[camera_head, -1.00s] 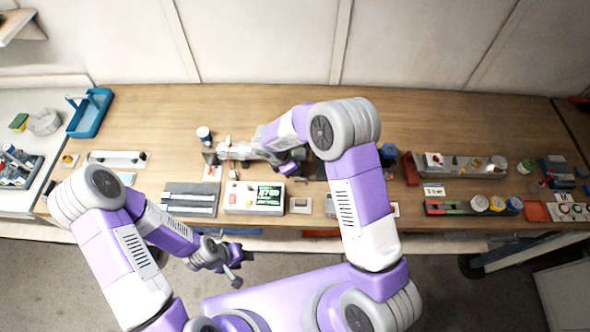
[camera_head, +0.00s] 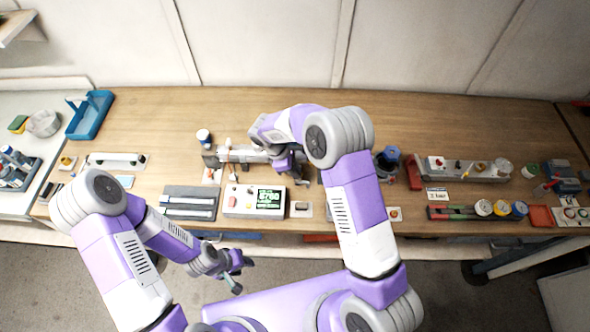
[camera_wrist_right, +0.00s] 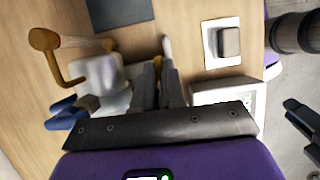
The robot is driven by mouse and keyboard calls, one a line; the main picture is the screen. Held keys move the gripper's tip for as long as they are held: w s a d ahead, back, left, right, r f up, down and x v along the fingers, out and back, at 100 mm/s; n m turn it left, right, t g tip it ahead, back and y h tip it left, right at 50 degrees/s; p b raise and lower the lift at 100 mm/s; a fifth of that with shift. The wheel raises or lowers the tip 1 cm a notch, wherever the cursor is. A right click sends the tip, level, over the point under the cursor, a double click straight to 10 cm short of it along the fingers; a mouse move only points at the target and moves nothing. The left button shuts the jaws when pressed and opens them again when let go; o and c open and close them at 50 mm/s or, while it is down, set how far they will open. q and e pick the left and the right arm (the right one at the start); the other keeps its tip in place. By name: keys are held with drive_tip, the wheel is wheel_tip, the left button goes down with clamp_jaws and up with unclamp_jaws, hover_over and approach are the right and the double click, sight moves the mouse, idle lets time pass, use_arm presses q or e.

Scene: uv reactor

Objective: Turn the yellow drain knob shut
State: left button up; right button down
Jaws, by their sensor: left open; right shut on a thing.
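My right gripper (camera_wrist_right: 160,68) points down at the bench beside a pale, translucent fitting (camera_wrist_right: 100,80). In the right wrist view its dark fingers are close together, with a small yellow piece, the drain knob (camera_wrist_right: 157,62), between their tips. The fingers hide most of the knob, so its angle cannot be told. In the head view my right gripper (camera_head: 297,172) is at the right end of the grey reactor unit (camera_head: 250,153), and the knob is hidden there. My left gripper (camera_head: 234,272) is open and empty, in front of the bench edge.
An amber bent handle (camera_wrist_right: 45,42) is left of the fitting in the wrist view. The back of the bench is clear.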

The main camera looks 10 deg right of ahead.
drive_tip(key=c, duration=1.2)
unclamp_jaws()
drive_tip(key=v, duration=0.7)
drive_tip(key=shift+w+a+r, duration=0.1)
drive_tip(key=shift+a+r, duration=0.05)
drive_tip(key=shift+r, duration=0.15)
